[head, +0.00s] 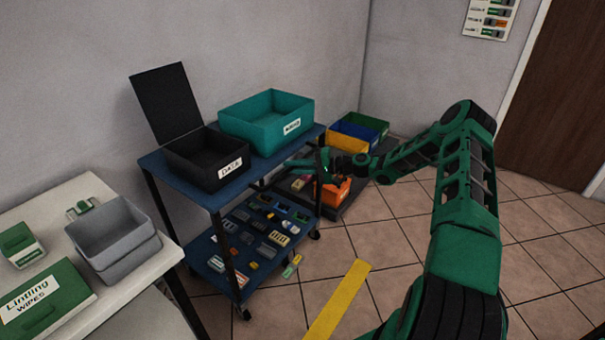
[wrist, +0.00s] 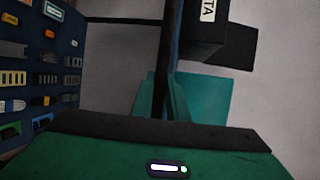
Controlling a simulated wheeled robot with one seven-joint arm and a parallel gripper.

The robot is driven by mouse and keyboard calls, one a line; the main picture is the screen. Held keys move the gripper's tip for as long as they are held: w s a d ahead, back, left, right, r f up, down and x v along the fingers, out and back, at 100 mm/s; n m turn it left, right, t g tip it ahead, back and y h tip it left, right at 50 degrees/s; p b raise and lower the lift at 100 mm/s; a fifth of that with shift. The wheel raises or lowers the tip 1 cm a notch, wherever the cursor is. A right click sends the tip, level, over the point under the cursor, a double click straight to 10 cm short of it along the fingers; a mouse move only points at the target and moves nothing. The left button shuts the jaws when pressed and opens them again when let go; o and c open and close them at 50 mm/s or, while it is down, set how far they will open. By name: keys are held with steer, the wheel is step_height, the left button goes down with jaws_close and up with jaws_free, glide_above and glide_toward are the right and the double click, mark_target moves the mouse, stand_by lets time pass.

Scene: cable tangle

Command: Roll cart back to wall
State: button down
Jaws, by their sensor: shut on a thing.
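The cart (head: 196,192) has two blue shelves on dark posts and stands in front of the grey wall (head: 250,45). My gripper (head: 290,163) is at the long near edge of the cart's top shelf. In the wrist view, my gripper's green fingers (wrist: 164,104) are shut on the dark edge of that shelf (wrist: 164,55). The lower shelf (wrist: 45,50), full of small parts, shows at the left of that view. A black lidded bin marked DATA (head: 212,160) and a teal bin (head: 265,122) stand on the top shelf. The gap between cart and wall is largely hidden.
A white table (head: 155,262) with grey trays (head: 112,238) stands left of the cart. Coloured bins (head: 357,135) sit on a low dark platform (head: 372,160) at right. A yellow strip (head: 338,300) lies on the tiles. Open floor lies right of the strip.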

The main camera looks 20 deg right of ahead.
steer(key=shift+w+a, duration=0.1)
steer(key=shift+w, duration=0.7)
steer(key=c, duration=1.7)
jaws_free()
steer(key=shift+a+f, duration=0.1)
steer(key=v, duration=1)
steer(key=shift+s+d, duration=0.2)
steer(key=shift+d, duration=0.05)
